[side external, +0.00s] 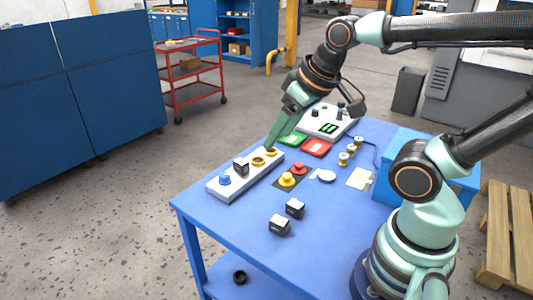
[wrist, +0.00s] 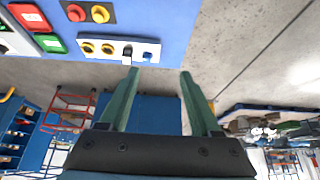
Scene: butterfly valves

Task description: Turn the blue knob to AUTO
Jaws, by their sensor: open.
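The blue knob (side external: 224,180) sits at the near left end of a pale strip panel (side external: 213,190) on the blue table. In the wrist view the blue knob (wrist: 147,56) is at the panel's right end, just beyond the gap between the fingertips. Its markings and pointer are too small to read. My gripper (side external: 270,149) is open and empty, pointing down. In the side view its tips overlap the panel's far end; their height above it is unclear. In the wrist view my gripper (wrist: 159,72) shows both green fingers spread wide.
Beside the blue knob on the panel are a dark block-like switch (side external: 241,168) and two yellow-ringed controls (side external: 258,161). Green (side external: 292,140) and red (side external: 316,148) plates and red and yellow buttons (side external: 287,179) lie nearby. Two small dark blocks (side external: 279,225) stand on the near table.

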